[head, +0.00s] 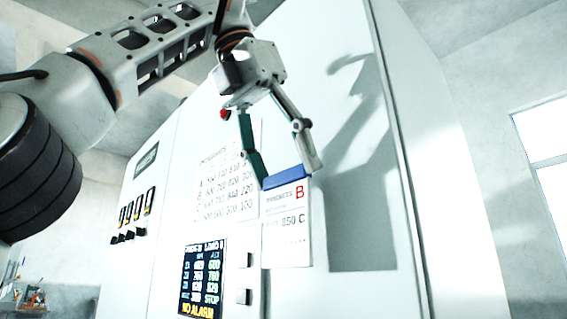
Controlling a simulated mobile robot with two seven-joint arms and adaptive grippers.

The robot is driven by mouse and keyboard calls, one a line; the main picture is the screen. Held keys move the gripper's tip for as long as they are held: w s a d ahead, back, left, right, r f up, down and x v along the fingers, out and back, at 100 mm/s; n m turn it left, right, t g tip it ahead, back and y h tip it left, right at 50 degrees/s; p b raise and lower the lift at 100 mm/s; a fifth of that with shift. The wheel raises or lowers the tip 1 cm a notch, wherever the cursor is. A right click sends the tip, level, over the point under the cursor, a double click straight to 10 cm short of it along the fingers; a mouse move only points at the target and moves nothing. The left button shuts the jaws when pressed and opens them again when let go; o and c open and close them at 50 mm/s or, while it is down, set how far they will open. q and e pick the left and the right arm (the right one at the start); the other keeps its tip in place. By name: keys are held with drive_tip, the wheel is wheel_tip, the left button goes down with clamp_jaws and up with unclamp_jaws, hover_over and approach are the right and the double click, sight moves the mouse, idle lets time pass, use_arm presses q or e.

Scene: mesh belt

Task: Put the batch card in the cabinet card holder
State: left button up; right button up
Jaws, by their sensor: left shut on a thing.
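My left gripper (288,174) comes down from the top of the view and is shut on the batch card (287,232) at its blue top strip. The card is white, with a red letter B and "850 C" printed on it. It hangs nearly upright in front of the pale cabinet (352,120). I cannot tell whether the card touches the cabinet face. I cannot make out the card holder; the card may hide it. My right gripper is not in view.
A printed number sheet (226,180) is on the cabinet left of the card. Below it are a dark display (203,279) reading "NO ALARM" and small switches (243,297). A row of switches (133,216) sits further left. The cabinet face right of the card is bare.

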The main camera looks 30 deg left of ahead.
sight(284, 206)
use_arm(q)
drive_tip(key=shift+w+f, duration=0.1)
drive_tip(key=shift+f, duration=0.1)
drive_tip(key=shift+f+b, duration=0.8)
drive_tip(key=shift+b, duration=0.2)
drive_tip(key=shift+f+b, duration=0.65)
drive_tip(key=shift+f, duration=0.15)
drive_tip(key=shift+f+b, duration=0.3)
drive_tip(key=shift+f, duration=0.05)
drive_tip(key=shift+f+b, duration=0.4)
drive_tip(key=shift+f, duration=0.1)
drive_tip(key=shift+d+f, duration=0.1)
drive_tip(key=shift+f, duration=0.1)
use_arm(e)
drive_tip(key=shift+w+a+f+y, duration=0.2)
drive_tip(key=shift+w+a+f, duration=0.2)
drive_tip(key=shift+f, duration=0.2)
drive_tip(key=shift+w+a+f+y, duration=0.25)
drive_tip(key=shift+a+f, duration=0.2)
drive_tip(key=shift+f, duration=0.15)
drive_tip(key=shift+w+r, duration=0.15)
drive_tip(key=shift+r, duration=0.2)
